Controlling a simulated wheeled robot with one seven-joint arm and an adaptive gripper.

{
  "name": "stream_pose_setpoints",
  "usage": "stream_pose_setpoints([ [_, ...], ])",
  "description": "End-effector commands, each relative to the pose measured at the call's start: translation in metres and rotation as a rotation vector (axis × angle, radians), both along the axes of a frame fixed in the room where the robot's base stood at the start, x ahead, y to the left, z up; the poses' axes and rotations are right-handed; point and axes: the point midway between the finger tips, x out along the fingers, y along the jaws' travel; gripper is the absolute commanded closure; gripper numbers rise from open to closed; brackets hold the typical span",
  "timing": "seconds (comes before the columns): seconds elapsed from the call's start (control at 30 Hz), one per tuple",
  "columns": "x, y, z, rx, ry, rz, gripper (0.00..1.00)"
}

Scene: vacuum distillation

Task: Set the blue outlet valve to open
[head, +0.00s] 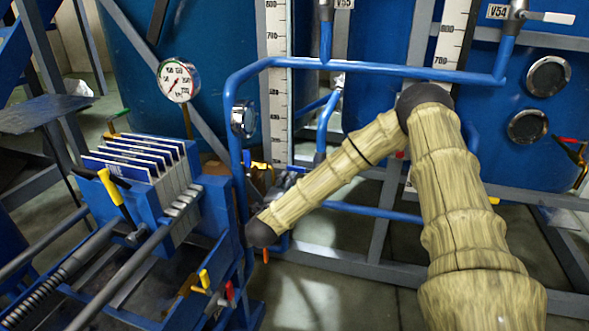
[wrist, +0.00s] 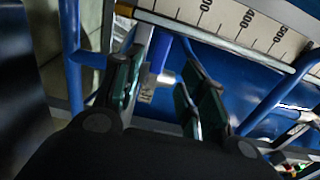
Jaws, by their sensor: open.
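In the wrist view my gripper (wrist: 162,64) is open, with a dark green-padded finger on each side. A blue pipe (wrist: 158,48) shows between the fingers, with a pale metal fitting (wrist: 163,78) just below it. I see no clear gap or contact between these and the fingers. I cannot tell for sure which part is the blue outlet valve; no blue handle shows plainly. In the head view my arm reaches down to the left, and its dark joint hides what lies behind. The gripper itself is not visible there.
A filter press (head: 150,185) with yellow-handled and red-handled valves stands at left. A gauge (head: 178,80) rises behind it. Blue pipes (head: 400,70), grey frame bars and large blue tanks (head: 380,40) crowd the back. A white scale (head: 277,90) stands upright. Some floor shows below the arm.

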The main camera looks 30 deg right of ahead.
Motion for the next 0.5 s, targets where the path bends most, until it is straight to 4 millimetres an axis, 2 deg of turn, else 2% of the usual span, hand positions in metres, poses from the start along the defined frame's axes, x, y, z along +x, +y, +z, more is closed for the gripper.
stream_pose_setpoints([
  [0.5, 0.049, -0.061, -0.001, -0.001, -0.001, -0.004, 0.59],
])
